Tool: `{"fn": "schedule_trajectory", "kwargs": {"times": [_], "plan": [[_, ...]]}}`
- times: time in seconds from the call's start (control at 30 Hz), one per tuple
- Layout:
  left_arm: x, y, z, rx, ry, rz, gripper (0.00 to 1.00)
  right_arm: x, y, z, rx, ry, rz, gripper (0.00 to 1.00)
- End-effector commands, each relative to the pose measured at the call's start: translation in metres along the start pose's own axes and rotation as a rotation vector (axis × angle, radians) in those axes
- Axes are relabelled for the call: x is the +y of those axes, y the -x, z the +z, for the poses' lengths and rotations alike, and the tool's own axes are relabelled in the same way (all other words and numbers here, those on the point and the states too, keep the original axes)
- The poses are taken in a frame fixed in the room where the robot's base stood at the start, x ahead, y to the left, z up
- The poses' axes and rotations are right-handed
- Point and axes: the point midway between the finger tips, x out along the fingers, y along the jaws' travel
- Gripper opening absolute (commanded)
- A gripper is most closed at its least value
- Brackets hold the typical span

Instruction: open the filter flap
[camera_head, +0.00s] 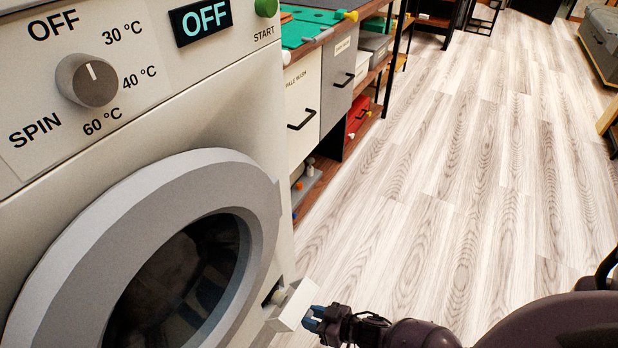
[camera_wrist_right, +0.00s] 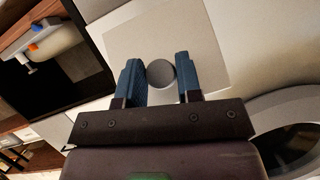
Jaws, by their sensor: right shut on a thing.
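The washing machine (camera_head: 225,110) fills the left of the head view, its round door (camera_head: 255,200) shut. The filter flap (camera_head: 296,304) is a small pale panel low on the machine's right part. It stands out from the front at an angle, with a dark gap (camera_head: 272,290) beside it. In the wrist view the flap (camera_wrist_right: 150,30) is a pale square with a round grey knob (camera_wrist_right: 160,73). My right gripper (camera_head: 312,318) is at the flap's outer face. Its blue fingers (camera_wrist_right: 159,78) are shut on the knob, one on each side. My left gripper is not in view.
Right of the machine stands a shelf unit with a white drawer (camera_head: 303,105), a grey drawer (camera_head: 340,80) and a green board (camera_head: 310,25) on top. The wooden floor (camera_head: 450,180) is open to the right. A grey bench (camera_head: 602,40) stands far right.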

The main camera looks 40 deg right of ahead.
Motion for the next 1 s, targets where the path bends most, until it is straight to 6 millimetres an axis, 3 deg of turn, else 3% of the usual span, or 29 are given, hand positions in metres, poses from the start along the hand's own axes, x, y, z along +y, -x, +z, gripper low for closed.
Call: {"fn": "schedule_trajectory", "kwargs": {"times": [0.03,0.1,0.7,0.73,0.9,1.0], "plan": [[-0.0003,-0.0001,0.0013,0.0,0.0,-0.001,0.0,0.0034,0.0046,0.0113,-0.021,-0.005,0.011,0.0],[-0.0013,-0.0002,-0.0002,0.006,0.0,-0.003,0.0,0.0039,0.005,0.013,-0.02,-0.004,0.011,0.0],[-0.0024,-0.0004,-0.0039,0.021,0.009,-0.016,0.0,0.0066,0.0046,0.0135,-0.015,-0.003,0.014,0.0],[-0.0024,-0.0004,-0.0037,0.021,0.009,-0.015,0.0,0.0067,0.0046,0.0133,-0.015,-0.003,0.014,0.34],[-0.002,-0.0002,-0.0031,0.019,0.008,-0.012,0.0,0.0055,0.0036,0.0115,-0.01,-0.002,0.01,0.57],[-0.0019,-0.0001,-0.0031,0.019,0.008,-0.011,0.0,0.0047,0.003,0.0105,-0.008,-0.002,0.008,0.57]]}}
